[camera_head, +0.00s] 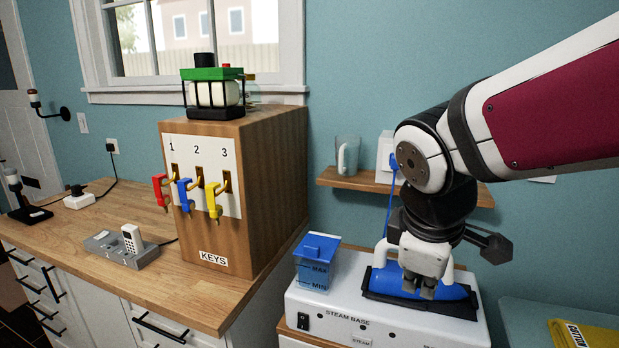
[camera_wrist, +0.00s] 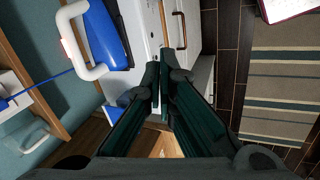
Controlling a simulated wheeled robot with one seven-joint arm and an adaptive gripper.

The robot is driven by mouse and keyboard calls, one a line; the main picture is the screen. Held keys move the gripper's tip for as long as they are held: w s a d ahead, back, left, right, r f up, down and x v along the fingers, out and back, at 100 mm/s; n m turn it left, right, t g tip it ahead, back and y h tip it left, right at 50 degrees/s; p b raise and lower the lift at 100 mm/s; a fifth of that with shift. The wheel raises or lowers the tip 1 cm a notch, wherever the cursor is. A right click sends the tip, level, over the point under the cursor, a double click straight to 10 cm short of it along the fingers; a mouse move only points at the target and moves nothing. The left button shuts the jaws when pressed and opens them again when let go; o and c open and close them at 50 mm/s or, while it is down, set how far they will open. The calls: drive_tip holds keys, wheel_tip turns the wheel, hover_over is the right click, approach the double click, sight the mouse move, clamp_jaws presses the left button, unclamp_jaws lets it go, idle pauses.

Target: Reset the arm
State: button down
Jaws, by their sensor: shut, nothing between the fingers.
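My arm (camera_head: 545,105) reaches in from the upper right in the head view and bends down at the elbow. My gripper (camera_head: 428,292) points down in front of the blue iron (camera_head: 455,293) on the white steam base (camera_head: 400,325). In the wrist view my gripper (camera_wrist: 162,90) has its two dark fingers together with nothing between them. The blue iron with its white handle (camera_wrist: 75,40) shows to the left of the fingers there. Whether the gripper touches the iron or base is hard to tell, but the wrist view shows the fingers apart from the handle.
A wooden key box (camera_head: 275,180) with red, blue and yellow keys stands left of the base. A shelf (camera_head: 340,183) holding a glass mug (camera_head: 347,155) is on the wall behind. A blue-lidded water tank (camera_head: 317,262) sits on the base's left. Striped rug (camera_wrist: 290,85) lies on the floor.

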drive_tip(key=s+d+m+y, duration=0.1)
drive_tip(key=s+m, duration=0.5)
drive_tip(key=s+d+r+m+t+y, duration=0.1)
drive_tip(key=s+d+m, duration=0.1)
drive_tip(key=s+m, duration=0.3)
drive_tip(key=shift+s+d+m, duration=0.25)
drive_tip(key=shift+s+m, duration=0.15)
drive_tip(key=shift+s, duration=0.65)
